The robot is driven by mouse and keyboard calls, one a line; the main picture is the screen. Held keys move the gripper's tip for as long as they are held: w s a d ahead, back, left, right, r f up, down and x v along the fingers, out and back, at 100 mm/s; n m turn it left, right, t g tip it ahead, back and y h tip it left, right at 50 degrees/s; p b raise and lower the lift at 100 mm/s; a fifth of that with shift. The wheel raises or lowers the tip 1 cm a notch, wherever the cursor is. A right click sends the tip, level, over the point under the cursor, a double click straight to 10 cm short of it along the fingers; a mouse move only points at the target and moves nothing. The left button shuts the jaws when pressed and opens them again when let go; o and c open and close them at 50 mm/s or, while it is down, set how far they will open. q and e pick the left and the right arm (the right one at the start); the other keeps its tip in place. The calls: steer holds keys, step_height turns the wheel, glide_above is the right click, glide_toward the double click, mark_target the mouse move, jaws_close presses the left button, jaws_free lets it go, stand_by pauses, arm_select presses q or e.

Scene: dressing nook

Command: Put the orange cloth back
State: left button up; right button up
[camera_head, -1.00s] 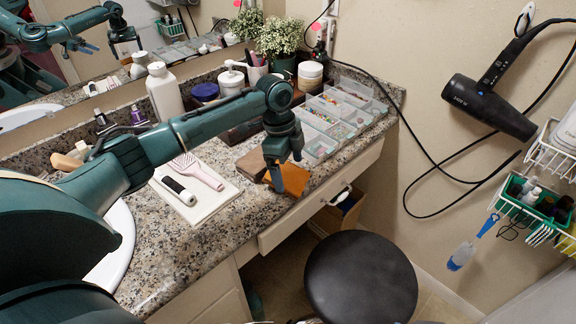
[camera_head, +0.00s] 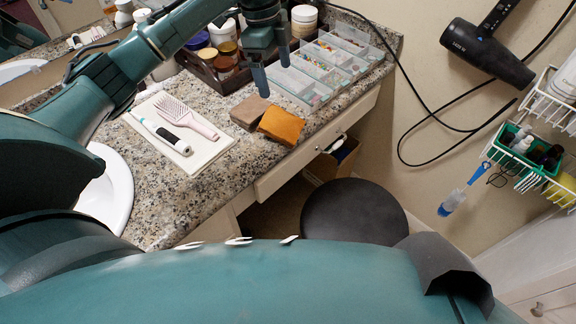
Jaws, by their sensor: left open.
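The orange cloth (camera_head: 282,125) lies folded on the granite counter (camera_head: 190,205) near its front edge. It rests against or partly on a brown folded block-like thing (camera_head: 249,111) at its left; I cannot tell which. My left gripper (camera_head: 273,75) is open above and behind the cloth, fingers pointing down, apart from it and holding nothing. My right gripper is not in view.
A clear organizer (camera_head: 310,92) with small items stands at the back right. A white tray (camera_head: 215,150) holds a pink brush and another tool. A dark caddy (camera_head: 232,80) holds jars. A black stool (camera_head: 350,212) stands below; a hair dryer (camera_head: 485,52) hangs right.

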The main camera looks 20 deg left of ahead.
arm_select(q)
steer(key=s+d+f+n+t+h, duration=0.2)
steer(key=s+d+f+n, duration=0.15)
steer(key=d+f, duration=0.55)
steer(key=s+d+f+n+t+h, duration=0.25)
steer(key=s+d+f, duration=0.25)
steer(key=d+f, duration=0.45)
steer(key=s+a+n+t+y, duration=0.2)
steer(key=s+a+n+t, duration=0.2)
steer(key=s, duration=0.9)
steer(key=n+t, duration=0.3)
steer(key=n, duration=0.1)
steer(key=shift+s+a+n, duration=0.15)
steer(key=shift+s+n, duration=0.15)
steer(key=shift+n, duration=0.1)
